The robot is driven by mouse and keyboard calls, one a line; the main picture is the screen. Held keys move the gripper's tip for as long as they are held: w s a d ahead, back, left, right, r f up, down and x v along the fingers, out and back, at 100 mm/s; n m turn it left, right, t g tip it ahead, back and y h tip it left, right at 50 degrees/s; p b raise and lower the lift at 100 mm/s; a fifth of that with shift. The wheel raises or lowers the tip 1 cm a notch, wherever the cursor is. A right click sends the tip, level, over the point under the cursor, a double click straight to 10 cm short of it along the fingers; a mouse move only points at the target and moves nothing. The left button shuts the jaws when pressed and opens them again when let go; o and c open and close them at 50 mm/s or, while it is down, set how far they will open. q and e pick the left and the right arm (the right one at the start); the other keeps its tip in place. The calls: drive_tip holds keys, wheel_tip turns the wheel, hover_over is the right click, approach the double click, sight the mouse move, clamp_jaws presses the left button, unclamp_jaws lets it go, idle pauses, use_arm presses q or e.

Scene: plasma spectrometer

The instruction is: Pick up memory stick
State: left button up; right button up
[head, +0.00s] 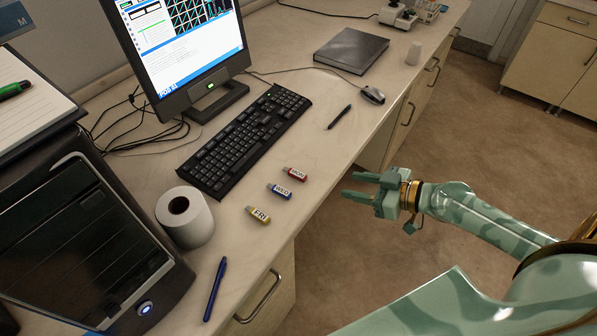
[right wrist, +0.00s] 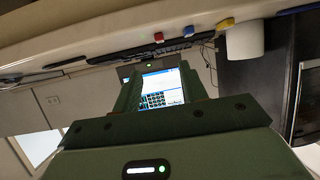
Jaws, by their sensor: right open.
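Three labelled memory sticks lie in a slanted row on the desk, in front of the keyboard: a red one marked MON (head: 295,174), a blue one marked WED (head: 279,191) and a yellow one marked FRI (head: 258,215). In the right wrist view, which is upside down, the red (right wrist: 158,37), blue (right wrist: 188,28) and yellow (right wrist: 226,23) sticks show along the desk edge. My right gripper (head: 346,185) is open and empty, off the desk's front edge, to the right of the sticks and apart from them. My left gripper is out of view.
A black keyboard (head: 246,139) lies behind the sticks, below a monitor (head: 178,40). A white paper roll (head: 186,217) stands left of the yellow stick. Bare desktop surrounds the sticks.

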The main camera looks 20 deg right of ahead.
drive_tip(key=p, duration=0.1)
approach(305, 177)
drive_tip(key=w, duration=0.2)
drive_tip(key=shift+w+a+f, duration=0.5)
drive_tip(key=shift+a+f, duration=0.1)
drive_tip(key=shift+a, duration=0.25)
drive_tip(key=p+x, duration=0.1)
drive_tip(key=x, duration=0.4)
drive_tip(key=shift+s, duration=0.15)
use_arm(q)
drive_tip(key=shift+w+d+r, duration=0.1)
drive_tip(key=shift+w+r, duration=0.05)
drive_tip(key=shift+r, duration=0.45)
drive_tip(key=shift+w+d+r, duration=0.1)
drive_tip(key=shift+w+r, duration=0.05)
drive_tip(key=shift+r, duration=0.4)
use_arm(e)
clamp_jaws()
